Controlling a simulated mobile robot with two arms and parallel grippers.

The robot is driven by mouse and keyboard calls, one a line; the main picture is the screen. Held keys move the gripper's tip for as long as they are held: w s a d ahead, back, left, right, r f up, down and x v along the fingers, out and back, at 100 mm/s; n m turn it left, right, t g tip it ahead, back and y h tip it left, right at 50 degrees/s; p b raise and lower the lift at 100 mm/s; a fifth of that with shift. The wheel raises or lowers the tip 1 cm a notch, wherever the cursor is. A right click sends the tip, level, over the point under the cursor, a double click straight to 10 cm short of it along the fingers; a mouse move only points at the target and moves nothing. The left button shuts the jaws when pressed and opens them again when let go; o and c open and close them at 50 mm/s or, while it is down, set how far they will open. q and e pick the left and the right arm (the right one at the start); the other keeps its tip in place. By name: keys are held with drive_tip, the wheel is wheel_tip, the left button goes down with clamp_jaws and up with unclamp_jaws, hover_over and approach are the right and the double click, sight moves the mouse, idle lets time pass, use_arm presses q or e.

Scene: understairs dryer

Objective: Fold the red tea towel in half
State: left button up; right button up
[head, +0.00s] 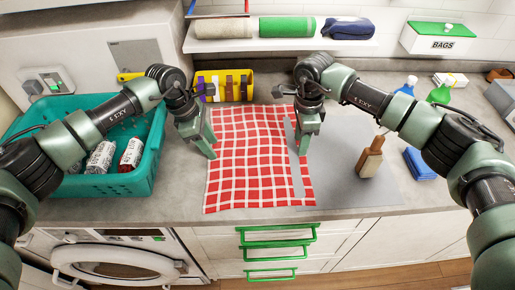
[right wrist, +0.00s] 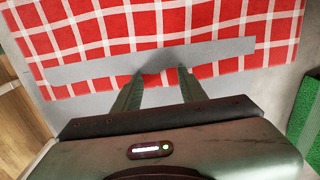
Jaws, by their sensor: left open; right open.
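The red tea towel (head: 245,170) with a white grid lies spread on the counter, its right part over a grey mat (head: 350,188). It also shows in the right wrist view (right wrist: 215,25). A flat grey strip (head: 291,140) lies across the towel near its right edge, with red cloth on both sides. My left gripper (head: 212,154) is open and empty at the towel's left edge. My right gripper (head: 302,150) is open, its fingers pointing down by the strip. In the right wrist view its fingertips (right wrist: 160,74) are apart beside the strip; I cannot tell whether they touch it.
A teal basket (head: 142,186) with cans stands at the left. A yellow container (head: 245,85) is behind the towel. A brown wooden-looking object (head: 370,160) stands on the mat, and a blue folded item (head: 420,163) lies right of it. A shelf (head: 280,42) holds rolled cloths.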

use_arm(q)
drive_tip(key=shift+f, duration=0.15)
use_arm(e)
drive_tip(key=shift+w+f, duration=0.1)
drive_tip(key=shift+f, duration=0.05)
use_arm(q)
clamp_jaws()
use_arm(e)
clamp_jaws()
use_arm(q)
drive_tip(key=shift+r, duration=0.2)
